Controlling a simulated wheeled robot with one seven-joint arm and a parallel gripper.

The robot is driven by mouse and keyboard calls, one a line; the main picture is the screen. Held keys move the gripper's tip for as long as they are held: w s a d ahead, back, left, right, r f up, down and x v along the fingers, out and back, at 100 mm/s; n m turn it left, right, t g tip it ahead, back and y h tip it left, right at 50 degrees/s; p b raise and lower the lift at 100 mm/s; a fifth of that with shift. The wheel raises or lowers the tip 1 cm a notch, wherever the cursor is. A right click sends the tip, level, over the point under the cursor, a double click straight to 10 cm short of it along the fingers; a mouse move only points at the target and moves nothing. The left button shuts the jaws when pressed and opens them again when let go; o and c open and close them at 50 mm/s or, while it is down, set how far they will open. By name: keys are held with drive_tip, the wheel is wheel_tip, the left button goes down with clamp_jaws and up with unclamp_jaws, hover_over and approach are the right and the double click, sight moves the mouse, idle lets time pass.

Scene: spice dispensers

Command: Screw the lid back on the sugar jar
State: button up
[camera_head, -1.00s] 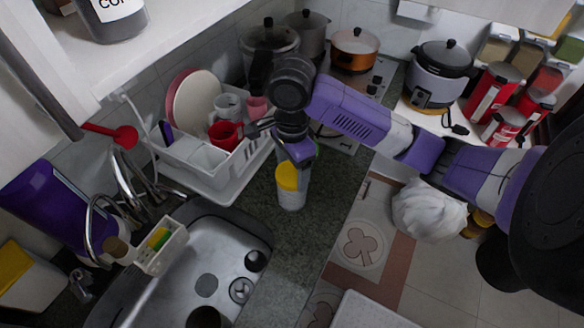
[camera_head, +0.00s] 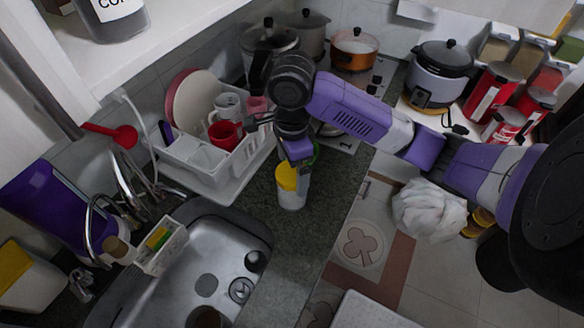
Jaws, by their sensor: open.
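The jar (camera_head: 291,200) is white with a yellow lid (camera_head: 287,178) on top. It stands upright on the dark speckled counter, right of the sink. Whether the lid is fully screwed down cannot be told. My gripper (camera_head: 299,166) is open and points down at the lid from just above and behind it. The gripper partly covers the far side of the lid, and I cannot tell whether the fingers touch it.
A white dish rack (camera_head: 245,164) with plates, a red mug (camera_head: 224,134) and cups stands left of my gripper. The sink (camera_head: 215,262) is at front left. Pots and a stove are behind. The counter (camera_head: 290,240) in front of the jar is clear.

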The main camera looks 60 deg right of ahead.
sight(292, 173)
wheel_tip(292, 173, up, 7)
drive_tip(key=shift+r, duration=0.15)
idle(0.4)
